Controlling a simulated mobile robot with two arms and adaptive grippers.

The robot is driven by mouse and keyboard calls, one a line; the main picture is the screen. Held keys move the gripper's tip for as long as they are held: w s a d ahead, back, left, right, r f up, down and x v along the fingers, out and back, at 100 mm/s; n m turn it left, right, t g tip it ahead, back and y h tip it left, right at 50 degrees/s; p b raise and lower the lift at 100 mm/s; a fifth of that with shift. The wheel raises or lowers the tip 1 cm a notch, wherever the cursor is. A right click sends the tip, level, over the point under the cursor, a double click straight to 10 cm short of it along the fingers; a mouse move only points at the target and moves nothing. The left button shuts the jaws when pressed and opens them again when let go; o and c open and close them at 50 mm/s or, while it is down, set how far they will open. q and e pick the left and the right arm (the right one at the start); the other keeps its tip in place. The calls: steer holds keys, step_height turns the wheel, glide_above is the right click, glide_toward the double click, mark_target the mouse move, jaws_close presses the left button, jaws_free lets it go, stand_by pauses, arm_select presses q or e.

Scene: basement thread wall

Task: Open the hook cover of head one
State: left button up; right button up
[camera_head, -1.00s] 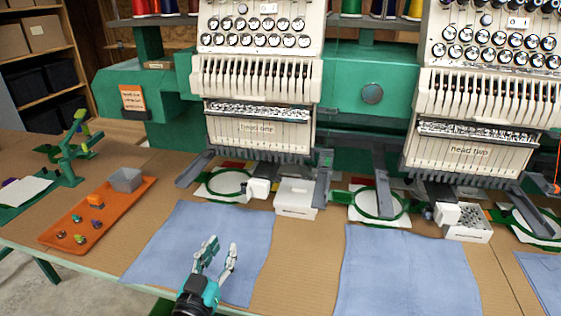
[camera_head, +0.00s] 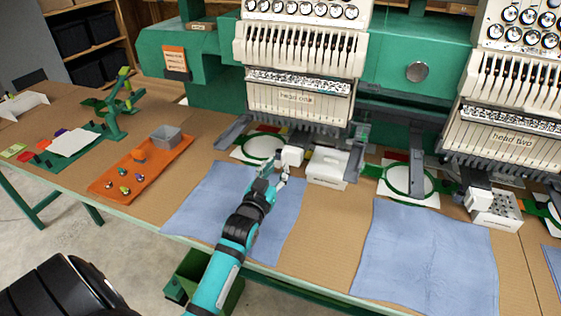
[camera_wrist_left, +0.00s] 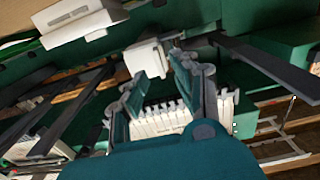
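Head one (camera_head: 295,100) is the white, labelled machine head above the table. The small white block that looks like its hook cover (camera_head: 292,156) sits below it, right of a green hoop (camera_head: 262,148). My left gripper (camera_head: 272,176) is close in front of the cover, low over the blue cloth. In the left wrist view the cover (camera_wrist_left: 147,58) shows just beyond the fingertips of the left gripper (camera_wrist_left: 165,74). The fingers are apart with nothing between them. I cannot tell whether a fingertip touches the cover. My right gripper is not in view.
A white box (camera_head: 327,167) stands right of the cover, and grey arms reach out on both sides. The blue cloth (camera_head: 205,205) lies in front. An orange tray (camera_head: 110,185) with small parts is at the left. Head two (camera_head: 510,140) stands at the right.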

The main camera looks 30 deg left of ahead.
mark_target(282, 161)
arm_select(q)
steer(key=shift+x, duration=1.6)
jaws_close()
